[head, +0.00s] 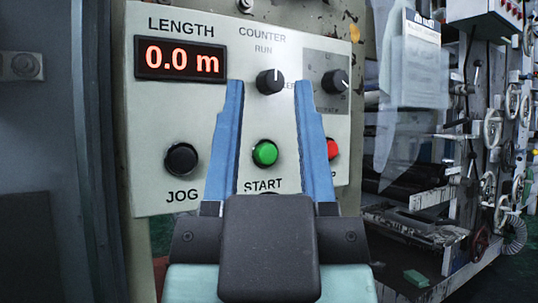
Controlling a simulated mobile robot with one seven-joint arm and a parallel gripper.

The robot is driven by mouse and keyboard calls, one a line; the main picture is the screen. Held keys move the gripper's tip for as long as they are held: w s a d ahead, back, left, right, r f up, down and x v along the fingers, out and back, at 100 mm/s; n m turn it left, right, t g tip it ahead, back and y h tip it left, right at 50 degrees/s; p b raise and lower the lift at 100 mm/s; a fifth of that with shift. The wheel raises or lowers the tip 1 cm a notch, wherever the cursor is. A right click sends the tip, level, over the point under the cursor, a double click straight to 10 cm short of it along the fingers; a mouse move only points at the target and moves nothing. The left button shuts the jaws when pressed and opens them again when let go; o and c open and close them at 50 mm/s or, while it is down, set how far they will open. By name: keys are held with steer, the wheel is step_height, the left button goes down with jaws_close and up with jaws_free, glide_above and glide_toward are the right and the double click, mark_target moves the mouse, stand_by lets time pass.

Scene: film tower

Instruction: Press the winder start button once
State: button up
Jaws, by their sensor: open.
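The winder control panel (215,120) is a pale plate filling the middle of the head view. The green START button (265,153) sits low on the panel, with the label START below it. My gripper (268,88) is open and empty, with two blue fingers pointing up the picture in front of the panel. The green button shows between the fingers. I cannot tell whether the fingers touch the panel. The display (181,60) reads 0.0 m under the label LENGTH.
A black JOG button (181,159) is left of START. A red button (333,149) is partly hidden behind the right finger. Two black knobs, the left knob (270,81) and right knob (335,81), are above. Machinery with handwheels (493,128) stands at right.

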jaws_close()
stand_by(1.4)
